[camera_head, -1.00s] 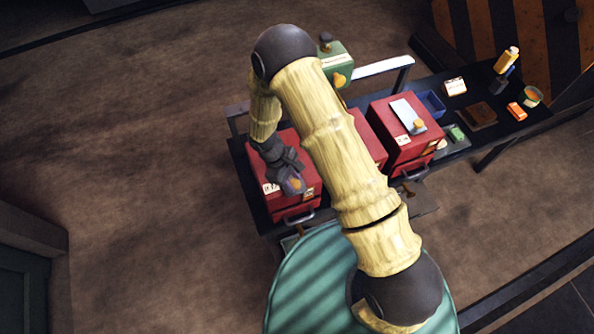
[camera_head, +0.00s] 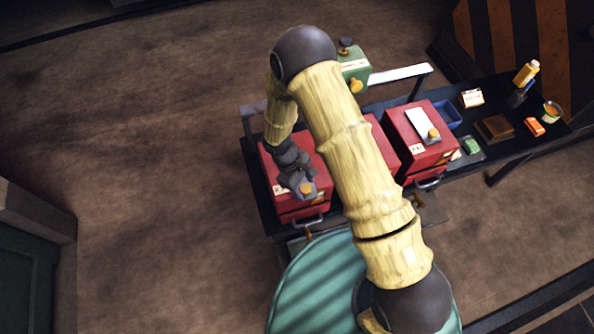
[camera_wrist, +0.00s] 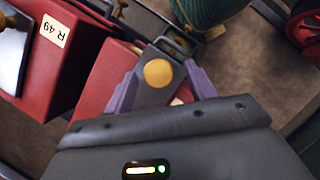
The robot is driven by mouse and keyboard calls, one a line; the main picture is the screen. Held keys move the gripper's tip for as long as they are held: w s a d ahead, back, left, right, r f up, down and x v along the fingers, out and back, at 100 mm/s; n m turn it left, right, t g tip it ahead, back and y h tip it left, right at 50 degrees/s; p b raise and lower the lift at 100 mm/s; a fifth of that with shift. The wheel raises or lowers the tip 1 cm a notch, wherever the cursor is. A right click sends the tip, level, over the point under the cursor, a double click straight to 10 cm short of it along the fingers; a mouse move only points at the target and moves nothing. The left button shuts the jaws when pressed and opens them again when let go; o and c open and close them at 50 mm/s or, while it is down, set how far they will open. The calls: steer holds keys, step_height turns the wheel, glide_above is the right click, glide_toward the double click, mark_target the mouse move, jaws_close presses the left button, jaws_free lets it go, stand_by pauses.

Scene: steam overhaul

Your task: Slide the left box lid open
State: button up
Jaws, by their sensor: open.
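The left red box (camera_head: 313,205) stands on the dark bench, partly covered by my arm in the head view. Its lid is a narrow grey plate (camera_wrist: 152,97) with a round yellow knob (camera_wrist: 158,73), best seen in the wrist view. The knob (camera_head: 306,188) also shows at my gripper in the head view. My gripper (camera_wrist: 160,85) is open, with one purple finger on each side of the knob. A gap shows between the knob and each finger. My gripper (camera_head: 304,187) hides much of the lid in the head view.
The middle red box (camera_head: 383,150) is partly behind my arm. The right red box (camera_head: 425,155) has a grey lid and yellow knob. A green can (camera_head: 355,70) stands behind. A blue tray (camera_head: 447,115), brown block (camera_head: 495,128) and other small things lie at the right.

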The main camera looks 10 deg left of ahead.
steer(key=b+v, duration=0.4)
steer(key=v, duration=1.3)
steer(key=shift+d+r, duration=0.1)
steer(key=s+d+r+m+t+y, duration=0.1)
steer(key=s+d+r+m, duration=0.1)
steer(key=d, duration=0.6)
steer(key=s+d+r+m+t+y, duration=0.1)
steer(key=s+d+r+m+y, duration=0.1)
steer(key=d+r+m, duration=0.2)
steer(key=s+d+r+m+t+y, duration=0.1)
steer(key=s+d+r+m+t, duration=0.1)
steer(key=d+m, duration=0.6)
steer(key=d+r, duration=0.1)
steer(key=d, duration=0.4)
steer(key=shift+s, duration=0.15)
steer(key=shift+d, duration=0.1)
steer(key=shift+s, duration=0.1)
